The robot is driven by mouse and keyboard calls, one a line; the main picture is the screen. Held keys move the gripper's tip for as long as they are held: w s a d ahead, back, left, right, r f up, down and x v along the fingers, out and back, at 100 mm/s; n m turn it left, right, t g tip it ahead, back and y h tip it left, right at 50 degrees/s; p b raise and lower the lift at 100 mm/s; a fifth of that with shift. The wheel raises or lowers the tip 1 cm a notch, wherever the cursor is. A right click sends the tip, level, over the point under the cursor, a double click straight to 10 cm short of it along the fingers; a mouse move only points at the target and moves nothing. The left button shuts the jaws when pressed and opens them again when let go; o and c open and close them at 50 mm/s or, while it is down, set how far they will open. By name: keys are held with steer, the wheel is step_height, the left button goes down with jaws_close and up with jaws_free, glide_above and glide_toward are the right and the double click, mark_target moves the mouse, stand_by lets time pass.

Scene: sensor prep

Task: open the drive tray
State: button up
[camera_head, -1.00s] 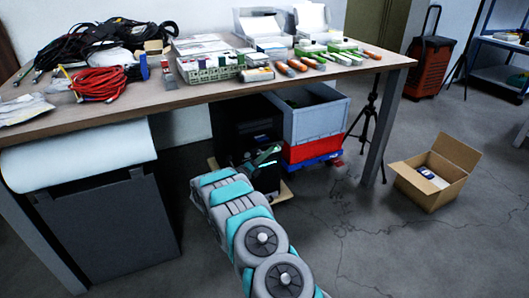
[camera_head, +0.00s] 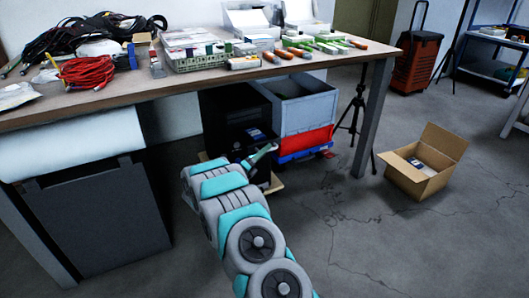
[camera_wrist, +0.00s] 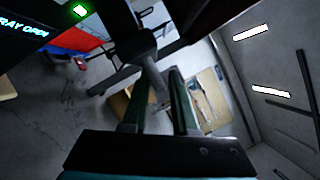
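A black computer tower (camera_head: 222,122) stands under the table in the head view. My gripper (camera_head: 268,149) is in front of its right part, and my arm hides some of its lower front. In the wrist view, a dark front panel (camera_wrist: 12,52) at the top left bears cyan lit text, partly cut off, reading "RAY OPEN". A small green light (camera_wrist: 80,10) glows beside it. My gripper (camera_wrist: 160,76) shows two green fingers apart, with nothing held between them. I cannot clearly make out the tray itself in either view.
A grey crate (camera_head: 303,108) on a red one (camera_head: 305,143) stands right of the tower. A black tripod (camera_head: 355,112) stands by the table leg (camera_head: 374,115). An open cardboard box (camera_head: 428,163) lies on the floor at right. The table (camera_head: 110,98) overhangs the tower. The front-right floor is clear.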

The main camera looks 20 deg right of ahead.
steer(key=v, duration=0.7)
steer(key=shift+s+a, duration=0.25)
steer(key=shift+a, duration=0.1)
steer(key=shift+a+f, duration=0.1)
steer(key=shift+a, duration=0.05)
